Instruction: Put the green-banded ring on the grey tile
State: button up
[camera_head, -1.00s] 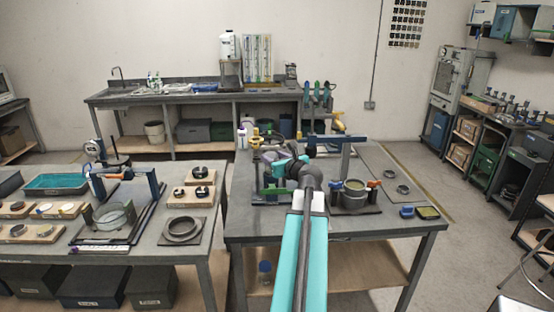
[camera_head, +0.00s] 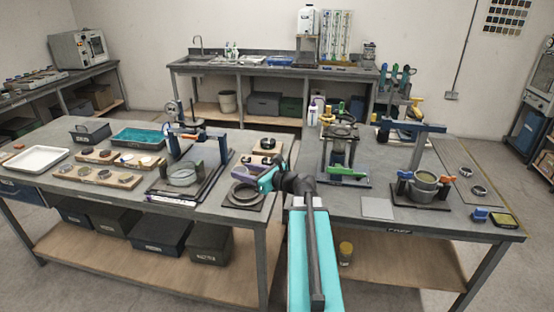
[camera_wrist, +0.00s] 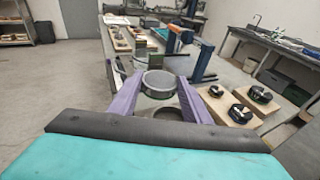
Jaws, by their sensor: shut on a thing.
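My gripper, with purple fingers (camera_wrist: 158,92), is shut on a grey ring with a green band (camera_wrist: 158,80), which sits between the fingertips in the wrist view. In the head view my gripper (camera_head: 242,173) is over the right end of the left table, and I cannot make out the held ring there. The grey tile (camera_head: 377,208) is a plain light square lying flat near the front of the right table, to the right of my arm. Nothing lies on it.
Below my gripper a dark ring lies on a square plate (camera_head: 262,205). Black round parts sit on wooden blocks (camera_wrist: 262,93) to the right in the wrist view. A press stand (camera_head: 433,128) with a pot (camera_head: 424,180) rises right of the tile. A gap separates the tables.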

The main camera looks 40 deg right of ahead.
jog(key=a+f+n+g+y, duration=0.3)
jog(key=a+n+y, duration=0.1)
jog(key=a, duration=1.3)
jog(key=a+f+n+g+y, duration=0.3)
jog(key=a+y, duration=0.3)
jog(key=a, duration=1.2)
jog(key=shift+n+g+b, duration=0.3)
jog(key=shift+n, duration=0.6)
jog(key=shift+f, duration=0.1)
